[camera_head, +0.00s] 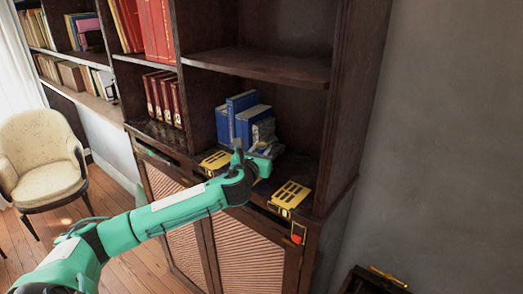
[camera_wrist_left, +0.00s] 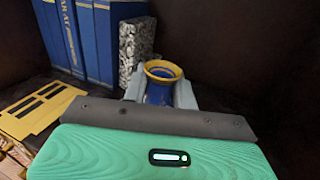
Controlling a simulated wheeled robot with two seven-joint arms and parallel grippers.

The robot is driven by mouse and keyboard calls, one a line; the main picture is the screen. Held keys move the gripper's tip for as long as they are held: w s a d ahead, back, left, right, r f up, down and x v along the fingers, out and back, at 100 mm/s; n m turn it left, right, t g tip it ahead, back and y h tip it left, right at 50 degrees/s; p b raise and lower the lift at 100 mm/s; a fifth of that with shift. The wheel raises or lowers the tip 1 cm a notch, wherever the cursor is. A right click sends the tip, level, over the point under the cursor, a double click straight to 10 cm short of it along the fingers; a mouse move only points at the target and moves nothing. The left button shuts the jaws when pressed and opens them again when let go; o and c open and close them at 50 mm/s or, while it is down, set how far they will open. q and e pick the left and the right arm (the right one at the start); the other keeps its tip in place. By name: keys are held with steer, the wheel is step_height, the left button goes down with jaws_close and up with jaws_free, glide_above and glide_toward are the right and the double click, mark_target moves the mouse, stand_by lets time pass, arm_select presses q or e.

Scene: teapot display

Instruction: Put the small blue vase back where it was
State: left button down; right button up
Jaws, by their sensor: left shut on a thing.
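The small blue vase (camera_wrist_left: 158,92) has a yellow flared rim and stands upright between the fingers of my left gripper (camera_wrist_left: 160,96) in the left wrist view. The fingers are shut on it, one on each side. In the head view my left gripper (camera_head: 265,150) is inside the lower right bay of the dark bookcase, just in front of the blue books (camera_head: 240,115). The vase is hidden or too small to make out there. Whether its base touches the shelf is hidden by the gripper body. My right gripper is not in view.
A grey speckled block (camera_wrist_left: 133,47) stands behind the vase beside the blue books. Yellow slotted pieces lie on the shelf, one on the left (camera_head: 215,161) and one on the right front (camera_head: 290,196). The bookcase's right side wall (camera_head: 345,120) bounds the bay.

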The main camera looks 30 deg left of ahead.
arm_select(q)
steer(key=shift+f, duration=0.15)
steer(key=c, duration=1.1)
jaws_free()
steer(key=shift+s, duration=0.1)
steer(key=b+v, duration=0.4)
steer(key=v, duration=0.8)
